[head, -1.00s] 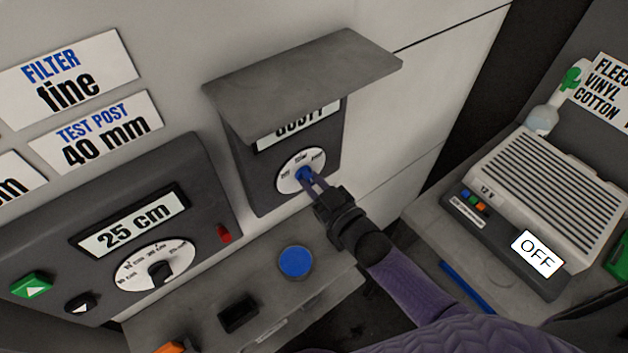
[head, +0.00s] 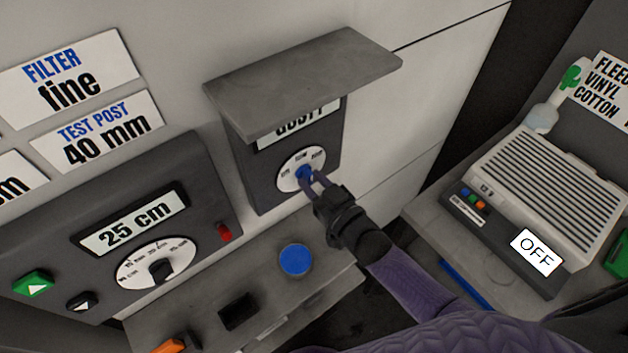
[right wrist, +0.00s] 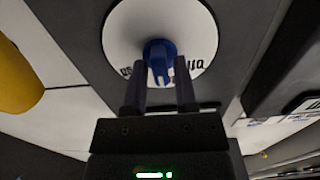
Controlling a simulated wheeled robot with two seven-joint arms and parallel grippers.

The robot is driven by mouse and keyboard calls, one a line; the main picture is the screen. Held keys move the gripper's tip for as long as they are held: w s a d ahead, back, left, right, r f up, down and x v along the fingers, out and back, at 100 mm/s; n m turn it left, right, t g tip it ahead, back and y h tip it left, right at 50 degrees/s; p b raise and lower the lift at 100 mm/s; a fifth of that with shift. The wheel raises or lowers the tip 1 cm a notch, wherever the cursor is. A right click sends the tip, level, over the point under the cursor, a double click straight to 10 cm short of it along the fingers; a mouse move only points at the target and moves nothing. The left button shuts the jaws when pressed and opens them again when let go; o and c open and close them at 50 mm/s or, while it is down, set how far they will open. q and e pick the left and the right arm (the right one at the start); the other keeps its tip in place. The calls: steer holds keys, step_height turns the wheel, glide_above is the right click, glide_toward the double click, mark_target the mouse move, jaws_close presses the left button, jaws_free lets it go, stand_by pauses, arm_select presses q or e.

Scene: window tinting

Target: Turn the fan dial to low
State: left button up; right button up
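A dial with a blue knob (head: 303,173) on a round white face is on the dark box under a grey hood. Its small labels are too blurred to read surely. My right gripper (head: 312,180) is at this dial, one finger on each side of the knob. In the right wrist view the knob (right wrist: 160,58) sits between the tips of my right gripper (right wrist: 162,68), with little or no gap beside it. Which label the knob points to cannot be told. My left gripper is not in view.
The hood (head: 305,82) juts out above the dial and partly hides a sign. A grey shelf with a blue disc (head: 296,260) is below. A slatted unit reading OFF (head: 537,253) stands right.

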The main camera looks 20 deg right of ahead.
steer(key=shift+o, duration=0.9)
steer(key=v, duration=1)
steer(key=shift+p, duration=0.3)
steer(key=s+d+f+g+h+b, duration=0.1)
steer(key=s+f+g+h+b, duration=0.2)
steer(key=f, duration=0.8)
steer(key=s+d+f+m+g+b, duration=0.1)
steer(key=s+f+g+b, duration=0.3)
steer(key=f, duration=0.6)
steer(key=s+d+f+g+h+b, duration=0.15)
steer(key=s+f+b, duration=0.3)
steer(key=f, duration=0.65)
steer(key=s+f+g+h+b, duration=0.2)
steer(key=s+f+g+b, duration=0.4)
steer(key=s+f, duration=0.7)
steer(key=s+g, duration=0.2)
steer(key=s, duration=0.1)
steer(key=shift+s+a+f+b, duration=0.2)
steer(key=shift+s+f+b, duration=0.1)
